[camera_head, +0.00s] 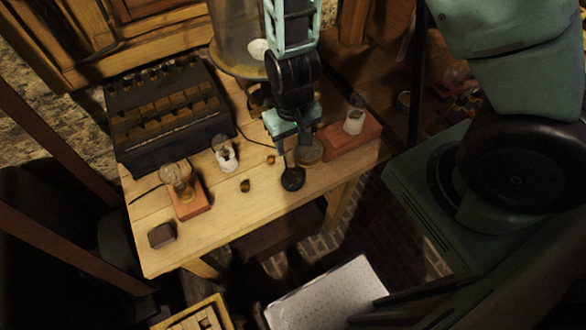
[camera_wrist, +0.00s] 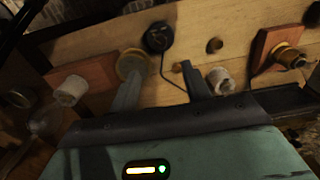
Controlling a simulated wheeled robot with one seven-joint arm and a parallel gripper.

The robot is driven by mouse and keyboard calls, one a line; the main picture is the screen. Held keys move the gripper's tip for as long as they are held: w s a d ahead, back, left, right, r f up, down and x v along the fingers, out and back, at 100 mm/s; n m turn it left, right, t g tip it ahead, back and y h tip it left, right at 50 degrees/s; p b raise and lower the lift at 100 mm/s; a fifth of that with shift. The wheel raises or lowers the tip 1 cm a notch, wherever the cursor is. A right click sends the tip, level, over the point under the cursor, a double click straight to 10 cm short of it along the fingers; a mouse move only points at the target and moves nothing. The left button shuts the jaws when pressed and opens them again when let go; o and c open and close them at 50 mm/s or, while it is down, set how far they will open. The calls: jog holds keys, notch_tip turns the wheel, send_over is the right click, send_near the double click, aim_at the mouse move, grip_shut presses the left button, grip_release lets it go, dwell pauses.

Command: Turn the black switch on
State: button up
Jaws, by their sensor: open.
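A round black piece (camera_head: 292,178), which looks like the black switch, is on the wooden table near its front edge. In the wrist view, the black switch (camera_wrist: 157,37) lies beyond my fingertips, with a dark cable leading from it. My gripper (camera_head: 297,150) points down over the table close to the switch. In the wrist view my gripper (camera_wrist: 160,72) has its fingers apart with nothing held between them. A round brass-coloured disc (camera_wrist: 132,64) is by the left finger, partly covered by it. I cannot tell the switch's position.
The table (camera_head: 165,250) also bears a dark battery box (camera_head: 170,115), a bulb on a red base (camera_head: 190,208), a white bulb holder (camera_head: 225,155), small brown knobs (camera_head: 245,185) and a red block (camera_head: 345,142) with a white holder. A large glass jar (camera_head: 232,40) stands behind my gripper.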

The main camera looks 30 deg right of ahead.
aim_at(292, 172)
notch_tip(292, 172, down, 13)
jog(key=shift+f+p, duration=0.1)
jog(key=shift+p, duration=1.15)
jog(key=shift+c, duration=0.3)
jog(key=c, duration=0.9)
